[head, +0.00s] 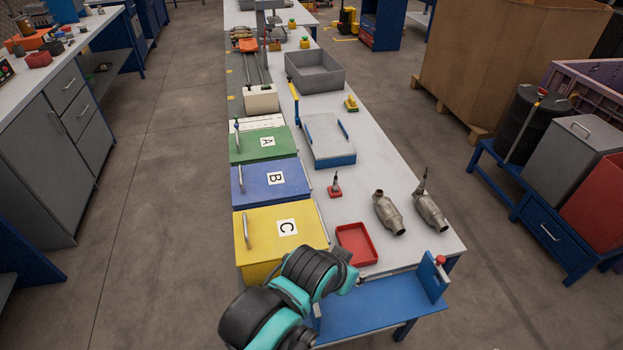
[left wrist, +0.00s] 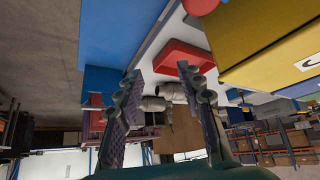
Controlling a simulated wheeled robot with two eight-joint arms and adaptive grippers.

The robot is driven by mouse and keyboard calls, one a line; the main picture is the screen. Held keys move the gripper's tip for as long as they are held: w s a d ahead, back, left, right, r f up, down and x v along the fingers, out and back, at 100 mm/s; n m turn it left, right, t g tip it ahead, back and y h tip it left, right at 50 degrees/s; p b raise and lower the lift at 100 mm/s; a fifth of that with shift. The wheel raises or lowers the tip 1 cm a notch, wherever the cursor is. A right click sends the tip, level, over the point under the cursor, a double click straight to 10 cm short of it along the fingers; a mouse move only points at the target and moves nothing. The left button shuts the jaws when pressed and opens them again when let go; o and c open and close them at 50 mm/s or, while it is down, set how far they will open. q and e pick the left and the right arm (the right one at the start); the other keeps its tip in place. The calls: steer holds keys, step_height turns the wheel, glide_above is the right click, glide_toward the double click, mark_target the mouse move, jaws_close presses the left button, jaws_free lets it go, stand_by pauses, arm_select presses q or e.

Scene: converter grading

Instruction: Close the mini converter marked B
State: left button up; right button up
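A blue box marked B (head: 255,182) stands at the left side of the bench in the head view, between a green box marked A (head: 248,145) and a yellow box marked C (head: 262,230). Its lid looks flat and shut. It has a silver handle at its left. Two metal converters (head: 388,212) (head: 430,208) lie apart on the bench to the right; I see no letter on them. My left arm reaches in at the bottom, near the yellow box; its gripper is mostly hidden there. In the left wrist view my left gripper (left wrist: 158,72) is open and empty. My right gripper is out of view.
A red tray (head: 344,245) lies right of the yellow box. A blue-sided grey case (head: 328,138) and a grey bin (head: 314,75) stand farther back. A blue shelf (head: 378,303) with a red knob is at the near end. Floor left of the bench is clear.

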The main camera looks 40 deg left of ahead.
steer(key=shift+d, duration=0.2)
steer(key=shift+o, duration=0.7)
arm_select(q)
steer(key=w+a+r+p, duration=0.3)
steer(key=w+r+p, duration=0.1)
steer(key=w+r, duration=0.25)
steer(key=n+g+p, duration=0.1)
steer(key=g+p, duration=0.2)
steer(key=p, duration=0.6)
glide_toward(336, 182)
steer(key=x, duration=0.2)
steer(key=shift+w+a, duration=0.1)
steer(key=shift+w, duration=0.15)
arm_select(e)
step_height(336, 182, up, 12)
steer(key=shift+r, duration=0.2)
arm_select(q)
steer(key=shift+b, duration=0.3)
steer(key=shift+b+x, duration=0.35)
steer(key=shift+x, duration=0.9)
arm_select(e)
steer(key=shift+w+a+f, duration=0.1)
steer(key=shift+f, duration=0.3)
